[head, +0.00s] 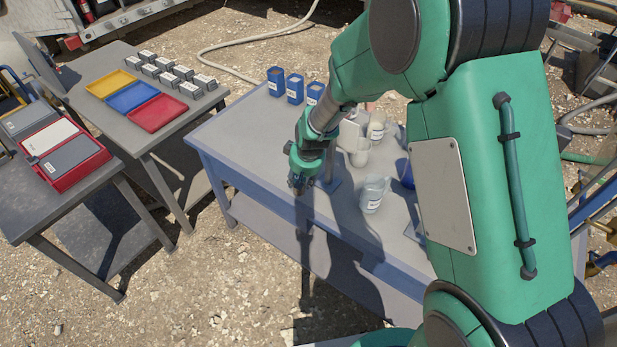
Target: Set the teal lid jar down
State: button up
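My gripper (298,186) is at the end of my green arm. It points down at the left front edge of the blue-grey bench (235,135). Its fingers are small and dark here, and I cannot tell whether they are open or shut or hold anything. I cannot make out a jar with a teal lid; my arm hides part of the bench. A clear labelled jug (373,194) stands on the bench to the right of my gripper. A pale jug (360,151) and another labelled vessel (376,124) stand behind it.
Several blue labelled containers, one at the far left (275,80), line the bench's back edge. The bench's left part is bare. A side table holds yellow (110,84), blue (131,98) and red (157,113) trays and small grey blocks. A red case (78,178) lies at the left.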

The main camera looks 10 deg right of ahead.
jog(key=s+d+m+h, duration=0.2)
jog(key=s+d+m, duration=0.3)
jog(key=m, duration=0.3)
jog(key=shift+s+d+r+m+h, duration=0.3)
jog(key=shift+s+d+m, duration=0.1)
jog(key=shift+d, duration=0.25)
jog(key=shift+w, duration=0.1)
jog(key=w+a+f+b, duration=0.1)
jog(key=w+b, duration=0.1)
jog(key=w, duration=1.3)
jog(key=shift+w+a+f, duration=0.25)
jog(key=shift+w, duration=0.15)
jog(key=shift+f+b, duration=0.6)
jog(key=shift+f, duration=1.15)
jog(key=shift+f, duration=0.15)
jog(key=o, duration=1.3)
jog(key=shift+c, duration=0.2)
